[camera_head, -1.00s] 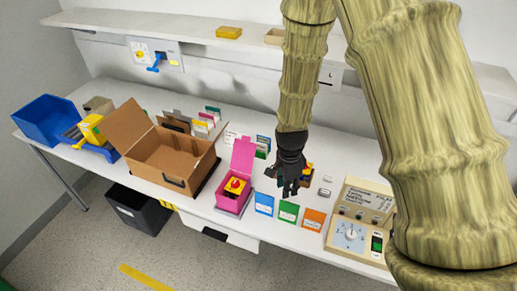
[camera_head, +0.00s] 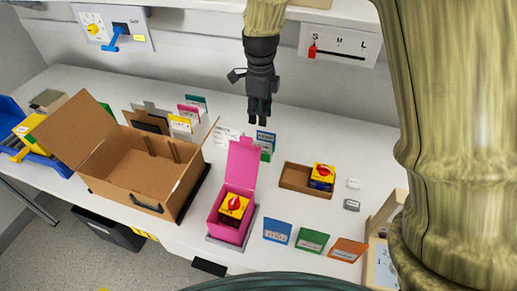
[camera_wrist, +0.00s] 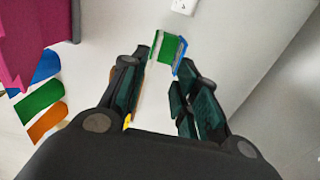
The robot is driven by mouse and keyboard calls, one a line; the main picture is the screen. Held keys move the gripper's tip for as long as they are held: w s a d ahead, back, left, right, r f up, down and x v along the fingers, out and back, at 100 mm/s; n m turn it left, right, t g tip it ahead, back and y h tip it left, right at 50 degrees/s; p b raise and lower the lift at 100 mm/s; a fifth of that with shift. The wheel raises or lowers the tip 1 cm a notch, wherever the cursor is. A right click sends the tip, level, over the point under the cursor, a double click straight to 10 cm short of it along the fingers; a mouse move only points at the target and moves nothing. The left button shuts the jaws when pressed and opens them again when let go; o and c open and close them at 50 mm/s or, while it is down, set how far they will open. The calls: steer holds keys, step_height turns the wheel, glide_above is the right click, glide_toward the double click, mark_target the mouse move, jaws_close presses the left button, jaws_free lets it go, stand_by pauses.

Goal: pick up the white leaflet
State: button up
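A flat white printed sheet (camera_head: 226,137), which may be the white leaflet, lies on the worktop behind the pink box. Beside it, a small stack of blue, green and pale leaflets (camera_head: 265,143) stands on edge. My gripper (camera_head: 260,118) points down just above and behind this stack. In the wrist view, my gripper (camera_wrist: 165,100) is open, its fingers apart with nothing between them. The stack (camera_wrist: 166,52) shows beyond the fingertips, apart from them.
The pink box (camera_head: 233,205) holds a yellow-and-red switch block. An open cardboard box (camera_head: 150,175) and upright files (camera_head: 182,123) are on the left. Coloured cards (camera_head: 312,240) stand at the front edge.

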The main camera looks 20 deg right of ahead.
mark_target(262, 142)
steer(key=shift+s+f+b, duration=0.2)
steer(key=shift+f, duration=1.7)
steer(key=shift+s+f+b, duration=0.2)
steer(key=shift+f, duration=1.7)
steer(key=shift+s+d+f, duration=0.1)
steer(key=shift+f, duration=0.25)
steer(key=shift+d+f+p, duration=0.15)
steer(key=shift+f+p, duration=0.5)
steer(key=shift+f, duration=1.55)
jaws_close()
